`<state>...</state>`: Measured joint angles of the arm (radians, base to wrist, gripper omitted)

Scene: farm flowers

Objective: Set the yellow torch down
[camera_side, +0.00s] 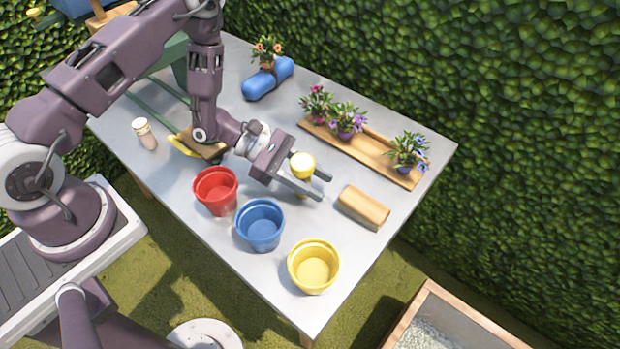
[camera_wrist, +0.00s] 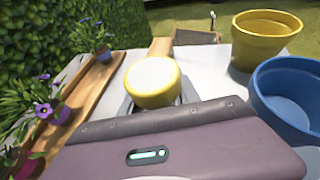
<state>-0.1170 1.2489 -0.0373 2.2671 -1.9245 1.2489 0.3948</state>
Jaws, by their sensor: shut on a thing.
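The yellow torch (camera_side: 302,164) stands about upright between the fingers of my gripper (camera_side: 308,186), with its round pale top facing up. My gripper is shut on it, low over the grey table (camera_side: 355,272). In the wrist view the torch (camera_wrist: 153,82) shows as a yellow ring with a white face just beyond the gripper body. Its lower part is mostly hidden by the fingers, and I cannot tell whether its base touches the table.
Red (camera_side: 215,190), blue (camera_side: 260,224) and yellow (camera_side: 313,266) pots stand at the front. A wooden block (camera_side: 364,207) lies right of my gripper. A wooden tray (camera_side: 378,158) with several potted flowers is behind. A blue roll (camera_side: 268,79) and a pale-capped jar (camera_side: 144,133) are farther off.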

